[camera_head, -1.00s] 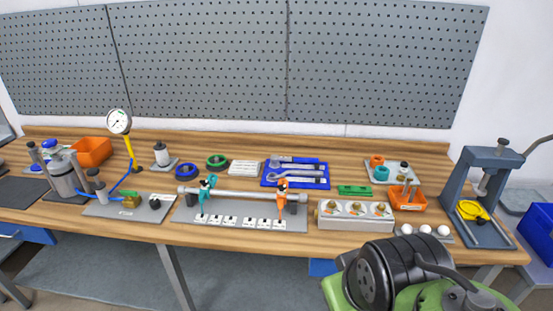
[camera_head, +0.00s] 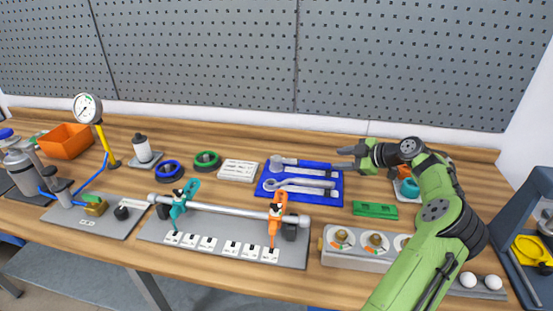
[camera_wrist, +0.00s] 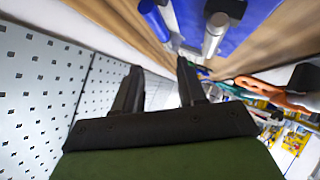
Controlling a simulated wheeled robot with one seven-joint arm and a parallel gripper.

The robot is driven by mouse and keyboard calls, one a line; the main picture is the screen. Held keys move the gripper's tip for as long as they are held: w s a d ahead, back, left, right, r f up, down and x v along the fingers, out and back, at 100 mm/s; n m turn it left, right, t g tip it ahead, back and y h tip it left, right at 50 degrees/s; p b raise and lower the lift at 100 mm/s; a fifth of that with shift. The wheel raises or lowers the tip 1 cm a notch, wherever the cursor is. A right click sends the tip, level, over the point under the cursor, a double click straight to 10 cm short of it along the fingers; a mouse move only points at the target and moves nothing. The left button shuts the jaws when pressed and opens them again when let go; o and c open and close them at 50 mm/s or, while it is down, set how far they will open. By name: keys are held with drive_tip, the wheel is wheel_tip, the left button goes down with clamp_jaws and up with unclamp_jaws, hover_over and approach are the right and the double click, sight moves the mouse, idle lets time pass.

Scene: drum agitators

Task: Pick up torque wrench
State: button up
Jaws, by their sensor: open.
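Several hand tools lie on a blue mat (camera_head: 265,192) on the bench. The one at the back has a grey head and a blue handle (camera_head: 312,163); a grey ring-ended tool (camera_head: 287,184) lies in front. I cannot tell for certain which is the torque wrench. My gripper (camera_head: 344,158) is open and empty, pointing left just off the mat's back right corner. In the wrist view, my gripper (camera_wrist: 158,72) shows two spread fingers with nothing between them. The blue handle (camera_wrist: 152,18) and a grey handle (camera_wrist: 213,35) lie beyond, apart from the fingers.
A perforated panel (camera_head: 200,50) rises behind the bench. In front of the mat are a green block (camera_head: 374,209) and a fixture with teal (camera_head: 180,205) and orange (camera_head: 275,220) clamps. A white block (camera_head: 239,171) lies left of the mat.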

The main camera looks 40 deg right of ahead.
sight(306, 162)
drive_tip(key=x, duration=0.5)
drive_tip(key=b+x, duration=0.1)
drive_tip(key=x, duration=0.9)
drive_tip(key=shift+w+a+b, duration=0.15)
drive_tip(key=shift+a+b, duration=0.2)
drive_tip(key=shift+c, duration=0.6)
clamp_jaws()
